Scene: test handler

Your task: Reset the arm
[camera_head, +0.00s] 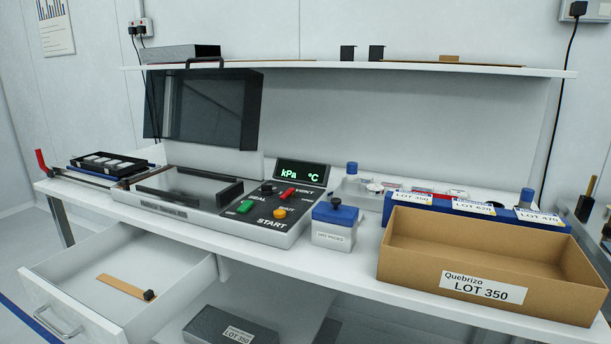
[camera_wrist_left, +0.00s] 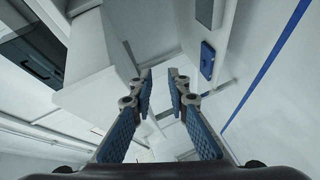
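My left gripper (camera_wrist_left: 162,76) shows in the left wrist view, with its two blue-padded fingers apart and nothing between them. Pale surfaces and a blue line on the floor show beyond the fingers. Neither of my grippers can be made out in the head view. My right gripper is not seen.
A white bench (camera_head: 350,275) carries a sealing machine (camera_head: 255,232) with its dark lid (camera_head: 200,108) raised, a blue-lidded tub (camera_head: 335,226), blue lot bins (camera_head: 470,210) and an open cardboard box (camera_head: 480,262). A drawer (camera_head: 75,270) stands open below at left. A shelf (camera_head: 340,66) runs above.

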